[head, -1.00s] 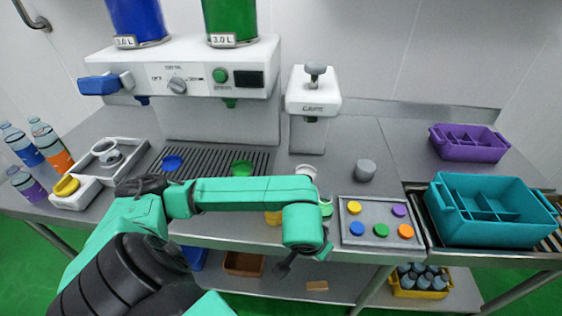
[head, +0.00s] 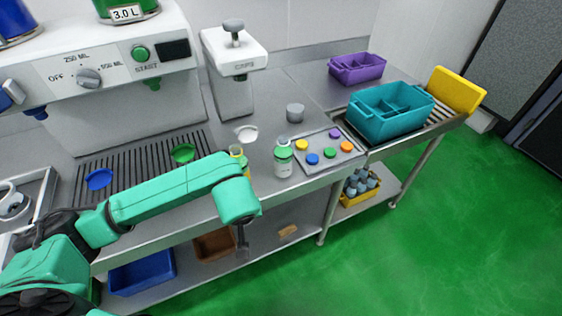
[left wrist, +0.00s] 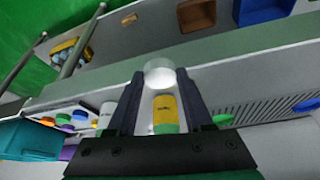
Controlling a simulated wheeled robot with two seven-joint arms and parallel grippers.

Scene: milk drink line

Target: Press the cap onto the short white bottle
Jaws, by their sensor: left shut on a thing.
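A white bottle also shows in the left wrist view (left wrist: 106,112). My left gripper (left wrist: 159,75) is shut on a pale white round thing (left wrist: 158,72) between its fingertips; its exact kind is unclear. A yellow bottle (left wrist: 165,115) stands beyond, between the fingers in the wrist view. My right gripper is not in view.
The grey tray (head: 322,169) holds several coloured caps. A grey cylinder (head: 295,112) and a white disc (head: 247,134) lie near the caps dispenser (head: 234,60). A filling machine (head: 100,75) stands at the left, a teal crate (head: 392,112) at the right.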

